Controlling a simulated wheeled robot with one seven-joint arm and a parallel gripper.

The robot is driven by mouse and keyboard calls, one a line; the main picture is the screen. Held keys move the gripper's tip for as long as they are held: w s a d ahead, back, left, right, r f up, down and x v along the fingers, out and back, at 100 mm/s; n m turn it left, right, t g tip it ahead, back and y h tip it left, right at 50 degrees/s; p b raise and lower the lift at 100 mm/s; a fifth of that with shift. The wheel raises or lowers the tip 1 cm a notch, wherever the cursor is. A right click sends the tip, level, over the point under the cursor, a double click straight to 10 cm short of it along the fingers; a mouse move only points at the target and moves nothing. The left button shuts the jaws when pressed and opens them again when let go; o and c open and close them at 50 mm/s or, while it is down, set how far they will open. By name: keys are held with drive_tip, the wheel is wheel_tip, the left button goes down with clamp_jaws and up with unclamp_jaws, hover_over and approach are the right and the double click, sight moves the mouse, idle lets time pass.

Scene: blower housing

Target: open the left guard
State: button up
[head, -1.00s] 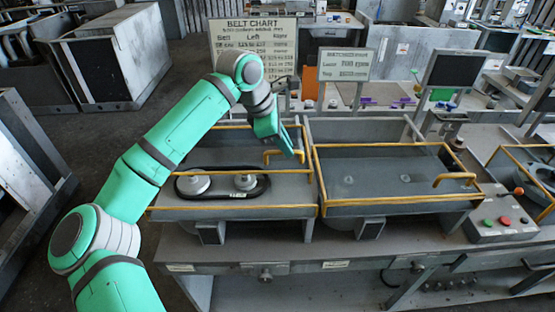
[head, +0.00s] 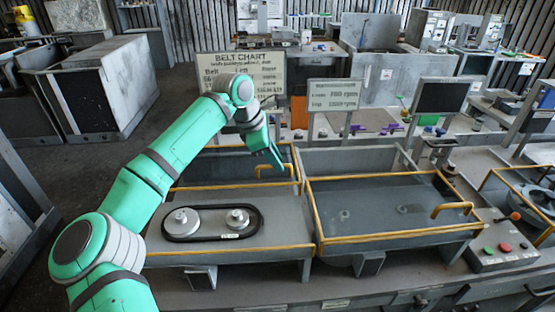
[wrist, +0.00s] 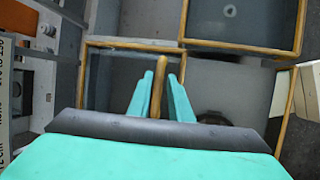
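The left guard (head: 236,189) is a yellow-edged frame lying behind the belt in the left bay; its front edge is clear of the belt, which lies uncovered. Its yellow handle (head: 268,165) stands at its right part. My gripper (head: 277,164) reaches down onto this handle. In the wrist view the handle (wrist: 157,88) runs between the two teal fingers of my gripper (wrist: 161,80), which look closed around it. The fingers hide part of the contact. The black belt (head: 210,238) loops around two pale pulleys (head: 182,220) (head: 237,218).
The right guard (head: 390,238), with its own yellow handle (head: 452,209), lies over the right bay. A belt chart (head: 241,82) and a smaller sign (head: 334,95) stand behind the bench. A control box (head: 495,251) with buttons is at the right.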

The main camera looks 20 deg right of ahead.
drive_tip(key=shift+o, duration=0.5)
drive_tip(key=shift+a, duration=0.15)
drive_tip(key=shift+r, duration=0.25)
drive_tip(key=v, duration=1)
drive_tip(key=shift+a, duration=0.2)
